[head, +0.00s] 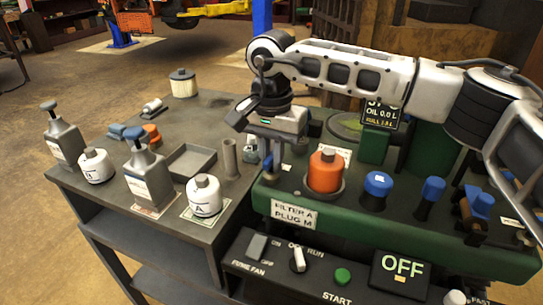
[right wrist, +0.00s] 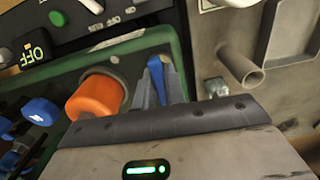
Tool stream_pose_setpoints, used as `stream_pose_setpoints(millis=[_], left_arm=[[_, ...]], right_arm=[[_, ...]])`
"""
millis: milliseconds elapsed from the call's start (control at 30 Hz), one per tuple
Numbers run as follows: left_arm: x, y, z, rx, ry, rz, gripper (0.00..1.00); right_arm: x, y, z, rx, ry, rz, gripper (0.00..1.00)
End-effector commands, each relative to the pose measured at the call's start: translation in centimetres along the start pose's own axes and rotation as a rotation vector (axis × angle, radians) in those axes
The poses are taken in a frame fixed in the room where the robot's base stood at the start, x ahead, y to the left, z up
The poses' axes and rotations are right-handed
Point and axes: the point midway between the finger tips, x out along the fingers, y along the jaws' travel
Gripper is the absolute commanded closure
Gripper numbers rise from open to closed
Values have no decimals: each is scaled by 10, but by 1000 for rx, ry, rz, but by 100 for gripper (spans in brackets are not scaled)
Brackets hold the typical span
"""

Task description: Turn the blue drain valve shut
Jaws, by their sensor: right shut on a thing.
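My right gripper (head: 272,162) reaches down at the left end of the green mower deck (head: 400,235), left of the orange filter (head: 325,171). In the right wrist view its fingers (right wrist: 160,92) are shut on an upright blue handle, which I take as the blue drain valve (right wrist: 156,68). The handle stands beside the orange filter (right wrist: 97,96). In the head view the gripper hides the valve, and I cannot tell its turned angle. My left gripper is not in view.
A blue cap (head: 378,184), a blue knob (head: 432,189) and a brass fitting with a blue handle (head: 480,203) stand to the right. The dark side table (head: 120,198) holds bottles, white jugs and a shallow tray (head: 191,161). A panel shows OFF (head: 402,268).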

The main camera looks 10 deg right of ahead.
Motion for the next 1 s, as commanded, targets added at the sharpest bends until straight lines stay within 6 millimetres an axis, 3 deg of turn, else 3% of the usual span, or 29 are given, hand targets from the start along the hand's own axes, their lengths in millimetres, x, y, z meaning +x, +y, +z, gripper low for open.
stream_pose_setpoints(millis=[267,1000], left_arm=[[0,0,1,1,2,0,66],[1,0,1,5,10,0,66]], right_arm=[[0,0,0,165,0,1,100],[-1,0,-1,862,0,-2,100]])
